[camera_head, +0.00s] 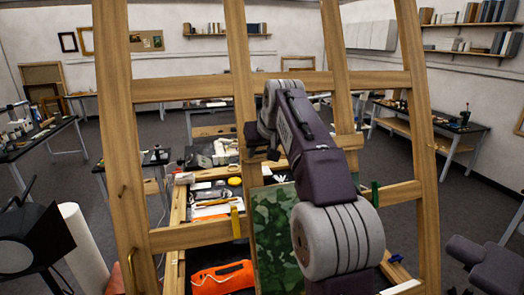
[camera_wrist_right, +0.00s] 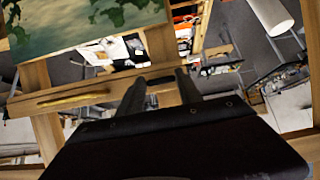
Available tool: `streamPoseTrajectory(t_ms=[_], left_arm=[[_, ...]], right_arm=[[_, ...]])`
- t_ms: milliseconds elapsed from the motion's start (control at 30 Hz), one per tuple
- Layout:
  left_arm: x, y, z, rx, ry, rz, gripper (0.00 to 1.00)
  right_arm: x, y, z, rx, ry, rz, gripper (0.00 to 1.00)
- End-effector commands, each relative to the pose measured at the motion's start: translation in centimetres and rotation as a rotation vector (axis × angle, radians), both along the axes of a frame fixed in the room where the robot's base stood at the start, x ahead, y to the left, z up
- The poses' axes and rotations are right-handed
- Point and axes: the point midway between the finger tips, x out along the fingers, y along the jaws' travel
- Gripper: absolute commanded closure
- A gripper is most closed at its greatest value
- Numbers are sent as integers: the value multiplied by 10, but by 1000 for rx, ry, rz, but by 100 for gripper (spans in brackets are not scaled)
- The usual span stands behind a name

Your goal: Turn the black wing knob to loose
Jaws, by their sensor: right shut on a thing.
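A large wooden frame of uprights and crossbars (camera_head: 190,88) stands close in front of me in the head view. My right arm reaches up from the bottom to this frame. My right gripper (camera_head: 252,140) is at the frame's inner left upright, near mid-height. In the right wrist view its two dark fingers (camera_wrist_right: 162,80) point at a wooden bar (camera_wrist_right: 75,97). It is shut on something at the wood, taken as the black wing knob. My left gripper is not in view.
An orange object (camera_head: 222,278) lies below. A white roll (camera_head: 85,245) stands left. Benches, including one at right (camera_head: 440,125), stand farther back.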

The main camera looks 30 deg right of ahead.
Motion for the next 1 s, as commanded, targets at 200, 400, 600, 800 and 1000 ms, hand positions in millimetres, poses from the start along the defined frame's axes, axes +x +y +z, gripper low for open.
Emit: streamPoseTrajectory(t_ms=[200, 400, 600, 800, 1000], left_arm=[[0, 0, 0, 0, 0, 0, 64], [0, 0, 0, 0, 0, 0, 64], [0, 0, -2, 0, 0, 0, 64], [0, 0, -1, 0, 0, 0, 64], [0, 0, 0, 0, 0, 0, 64]], right_arm=[[1, 0, -1, 0, 1, 1, 36], [0, 0, 0, 0, 0, 0, 36], [-11, 3, 15, -1, -4, 0, 36], [-38, 10, 49, 0, -2, 0, 36], [-52, 13, 64, 1, 3, 1, 36]])
